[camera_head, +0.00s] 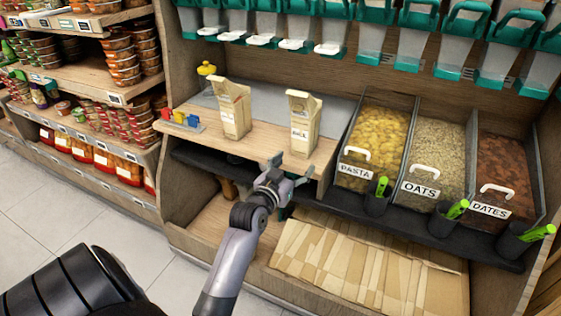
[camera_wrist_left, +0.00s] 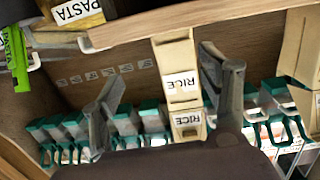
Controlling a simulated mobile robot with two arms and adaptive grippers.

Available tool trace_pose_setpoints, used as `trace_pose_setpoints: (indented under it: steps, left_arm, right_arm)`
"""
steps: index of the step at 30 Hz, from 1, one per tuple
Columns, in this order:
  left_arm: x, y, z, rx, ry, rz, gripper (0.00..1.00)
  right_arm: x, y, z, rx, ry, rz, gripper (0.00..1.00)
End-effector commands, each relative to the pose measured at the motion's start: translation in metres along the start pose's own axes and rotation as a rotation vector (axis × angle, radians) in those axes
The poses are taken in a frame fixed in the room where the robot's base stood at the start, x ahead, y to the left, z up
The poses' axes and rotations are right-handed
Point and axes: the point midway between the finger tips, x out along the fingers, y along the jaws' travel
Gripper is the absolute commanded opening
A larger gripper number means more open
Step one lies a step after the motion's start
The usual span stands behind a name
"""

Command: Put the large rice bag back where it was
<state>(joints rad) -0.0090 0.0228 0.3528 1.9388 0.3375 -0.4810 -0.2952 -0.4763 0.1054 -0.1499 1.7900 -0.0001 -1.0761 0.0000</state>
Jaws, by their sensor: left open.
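A tan paper bag labelled RICE (camera_head: 302,125) stands upright on the wooden counter, left of the pasta bin. It also shows in the left wrist view (camera_wrist_left: 176,55), upside down. A second, similar paper bag (camera_head: 235,110) stands to its left on the counter; part of it shows at the right edge of the left wrist view (camera_wrist_left: 302,50). I cannot tell for sure which bag is the large one. My left gripper (camera_head: 287,178) is open and empty, in front of and below the RICE bag, apart from it. My right gripper is not in view.
Bins of pasta (camera_head: 375,135), oats (camera_head: 434,150) and dates (camera_head: 500,175) stand right of the bags. Green-topped dispensers (camera_head: 378,35) hang above. A yellow and blue item (camera_head: 183,119) sits at the counter's left end. Flat paper bags (camera_head: 370,265) lie on the low shelf.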

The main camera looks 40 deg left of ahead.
Motion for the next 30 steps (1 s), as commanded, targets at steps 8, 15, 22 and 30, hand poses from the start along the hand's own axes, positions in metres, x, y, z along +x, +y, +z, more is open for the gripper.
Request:
trace_pose_setpoints:
  steps: [8,15,22,30]
  left_arm:
    - [-0.092,0.087,0.220,0.113,-0.605,0.197,0.69]
    - [-0.237,0.116,0.353,0.230,-1.067,0.278,0.69]
    - [-0.298,0.118,0.387,0.284,-1.227,0.292,0.69]
    - [-0.300,0.119,0.388,0.284,-1.231,0.292,0.69]
  right_arm:
    - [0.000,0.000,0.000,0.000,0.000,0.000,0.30]
    - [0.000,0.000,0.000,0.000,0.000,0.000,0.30]
    - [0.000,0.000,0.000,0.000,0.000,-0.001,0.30]
    - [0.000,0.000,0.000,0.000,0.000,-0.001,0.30]
